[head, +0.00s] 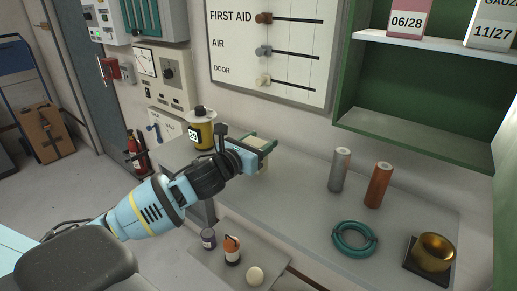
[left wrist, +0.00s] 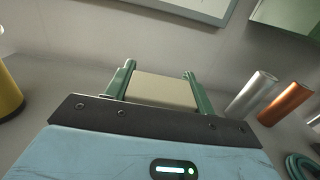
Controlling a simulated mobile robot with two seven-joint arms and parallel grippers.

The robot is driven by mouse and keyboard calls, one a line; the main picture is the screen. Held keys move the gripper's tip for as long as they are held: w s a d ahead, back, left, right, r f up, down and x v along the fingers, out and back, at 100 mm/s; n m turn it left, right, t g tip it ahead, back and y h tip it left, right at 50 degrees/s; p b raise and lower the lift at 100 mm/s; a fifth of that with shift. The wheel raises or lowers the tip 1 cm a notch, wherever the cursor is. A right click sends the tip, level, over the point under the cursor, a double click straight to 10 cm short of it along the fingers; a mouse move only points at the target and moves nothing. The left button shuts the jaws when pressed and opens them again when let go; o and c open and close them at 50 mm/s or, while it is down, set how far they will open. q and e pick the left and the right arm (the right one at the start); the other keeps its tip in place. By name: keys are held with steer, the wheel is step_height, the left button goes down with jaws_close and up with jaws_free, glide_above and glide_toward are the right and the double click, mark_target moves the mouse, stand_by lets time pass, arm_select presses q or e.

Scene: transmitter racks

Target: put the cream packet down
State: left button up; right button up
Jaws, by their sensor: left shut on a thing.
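The cream packet (left wrist: 162,89) is between the two green fingers of my left gripper (left wrist: 158,86) in the left wrist view, a flat pale face showing. In the head view my left gripper (head: 256,146) reaches over the left part of the grey counter (head: 300,200). It is shut on the packet, which is mostly hidden there behind the gripper. I cannot tell whether the packet touches the counter. My right gripper is not in view.
A yellow canister (head: 202,133) stands left of the gripper. To the right are a grey cylinder (head: 339,170), a copper cylinder (head: 378,185), a teal ring (head: 354,239) and a brass bowl (head: 435,252). A lower tray (head: 225,277) holds small items. The counter's middle is clear.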

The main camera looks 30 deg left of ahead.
arm_select(q)
steer(key=shift+r, duration=0.65)
steer(key=s+r, duration=0.1)
steer(key=s, duration=1.5)
steer(key=shift+a+p, duration=0.25)
steer(key=shift+p, duration=0.2)
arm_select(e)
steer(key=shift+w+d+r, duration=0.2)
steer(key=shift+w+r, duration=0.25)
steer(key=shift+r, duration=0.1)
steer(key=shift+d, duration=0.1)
